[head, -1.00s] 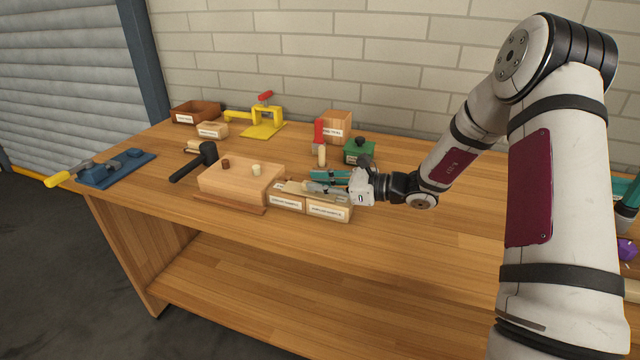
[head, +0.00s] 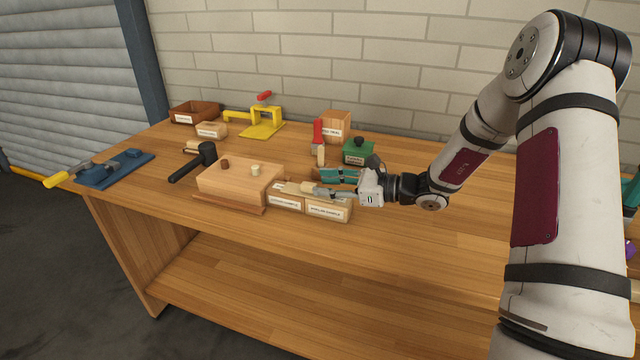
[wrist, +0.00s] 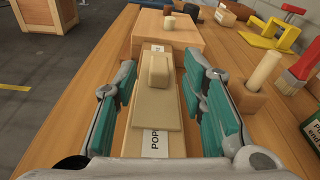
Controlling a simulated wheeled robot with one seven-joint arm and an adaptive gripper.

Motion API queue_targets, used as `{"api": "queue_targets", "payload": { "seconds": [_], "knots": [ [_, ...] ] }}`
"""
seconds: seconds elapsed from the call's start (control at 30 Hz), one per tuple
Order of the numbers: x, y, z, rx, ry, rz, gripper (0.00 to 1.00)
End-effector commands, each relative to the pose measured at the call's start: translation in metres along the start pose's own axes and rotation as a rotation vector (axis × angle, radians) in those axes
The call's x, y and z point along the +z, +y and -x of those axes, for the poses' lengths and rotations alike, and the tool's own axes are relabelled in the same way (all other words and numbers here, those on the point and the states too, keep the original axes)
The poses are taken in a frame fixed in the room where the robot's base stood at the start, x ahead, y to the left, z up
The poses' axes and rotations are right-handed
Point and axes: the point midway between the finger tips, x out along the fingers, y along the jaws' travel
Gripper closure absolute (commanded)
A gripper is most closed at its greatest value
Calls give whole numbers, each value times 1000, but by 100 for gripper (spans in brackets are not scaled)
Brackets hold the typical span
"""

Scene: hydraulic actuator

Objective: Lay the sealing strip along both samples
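Two wooden sample blocks with white labels, the left sample (head: 287,193) and the right sample (head: 341,214), stand end to end near the bench's front edge. A thin pale strip with a raised block grip, apparently the sealing strip (head: 303,189), lies along their tops. The strip also shows in the wrist view (wrist: 155,112), roughly lengthwise over the samples, with label parts visible beyond each end. My gripper (head: 336,184) is at the right sample. In the wrist view its teal-padded fingers (wrist: 158,108) are spread on both sides of the strip, with gaps between.
A large wooden block (head: 238,181) with two pegs adjoins the samples at left, and a black mallet (head: 195,162) lies behind it. A green box (head: 358,152) and a red-handled brush (head: 319,135) stand behind my gripper. The bench at front right is clear.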

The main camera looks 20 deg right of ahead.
Motion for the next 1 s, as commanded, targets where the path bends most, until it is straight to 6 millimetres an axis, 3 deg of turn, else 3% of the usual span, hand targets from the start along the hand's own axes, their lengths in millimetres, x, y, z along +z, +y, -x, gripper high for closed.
{"api": "queue_targets", "payload": {
  "seconds": [0.2, 0.4, 0.67, 0.77, 1.0],
  "knots": [
    [0, -1, 48, -4, 1, -1, 62],
    [0, -1, 81, -3, 1, 0, 62],
    [8, 8, 94, 30, 13, 29, 62],
    [26, 30, 86, 112, 54, 105, 62],
    [81, 126, 76, 442, 221, 445, 62]
  ]
}}
